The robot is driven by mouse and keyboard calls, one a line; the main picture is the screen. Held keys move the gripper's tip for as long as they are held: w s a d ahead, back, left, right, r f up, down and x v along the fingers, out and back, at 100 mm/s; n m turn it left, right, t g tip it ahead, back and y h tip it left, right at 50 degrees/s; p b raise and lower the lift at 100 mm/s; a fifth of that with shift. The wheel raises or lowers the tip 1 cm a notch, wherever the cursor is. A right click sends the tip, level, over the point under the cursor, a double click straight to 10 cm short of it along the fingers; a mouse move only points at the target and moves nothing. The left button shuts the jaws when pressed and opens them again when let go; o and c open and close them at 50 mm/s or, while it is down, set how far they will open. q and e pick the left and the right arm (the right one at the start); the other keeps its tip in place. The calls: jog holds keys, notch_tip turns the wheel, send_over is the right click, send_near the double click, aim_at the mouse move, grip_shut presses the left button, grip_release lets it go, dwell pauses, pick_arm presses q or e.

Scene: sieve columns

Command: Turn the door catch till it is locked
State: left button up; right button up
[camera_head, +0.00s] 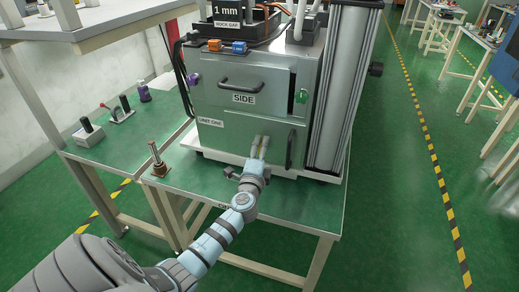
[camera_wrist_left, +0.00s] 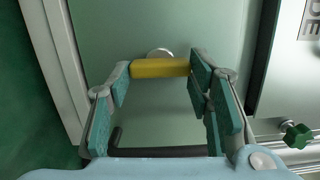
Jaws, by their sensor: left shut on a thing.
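The door catch (camera_wrist_left: 160,68) is a yellow bar in front of a small round pale boss on the grey-green door. My left gripper (camera_wrist_left: 160,72) is shut on it, with a teal-padded finger at each end of the bar. In the left wrist view, the bar lies about parallel to the long part of the black door handle. In the head view, my left gripper (camera_head: 261,143) reaches the front of the lower door (camera_head: 225,138), and its fingers mostly hide the catch. My right gripper is in neither view.
The lower door's black handle (camera_head: 290,148) is just right of my left gripper. Above are a panel marked SIDE (camera_head: 243,98) and a green knob (camera_head: 302,96). A small brown-based post (camera_head: 160,171) stands on the table, left of the arm. The table's front right is clear.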

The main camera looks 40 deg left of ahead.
pick_arm(q)
jog(key=o, duration=1.4)
jog(key=shift+c, duration=0.2)
jog(key=v, duration=1.2)
jog(key=s+d+f+n+g+h, duration=0.1)
jog(key=s+f+n+g+h, duration=0.2)
jog(key=f, duration=0.8)
jog(key=s+d+f+g, duration=0.15)
jog(key=s+f, duration=0.35)
jog(key=f, duration=0.5)
jog(key=s+d+f+n+g+h, duration=0.1)
jog(key=s+f+n+g+h, duration=0.2)
jog(key=f, duration=0.8)
jog(key=s+d+f+n+g, duration=0.2)
jog(key=s+f, duration=0.2)
jog(key=s, duration=0.5)
jog(key=s+d+f+n+g+h, duration=0.1)
jog(key=s+f, duration=0.4)
jog(key=s, duration=0.5)
jog(key=s+d+f+n+g, duration=0.2)
jog(key=s+f+n+g, duration=0.1)
jog(key=s, duration=0.6)
notch_tip(320, 180, down, 2)
jog(key=shift+s+d+f+n+g+h, duration=0.15)
jog(key=shift+s+d+n+g+h, duration=0.2)
jog(key=shift+g, duration=0.2)
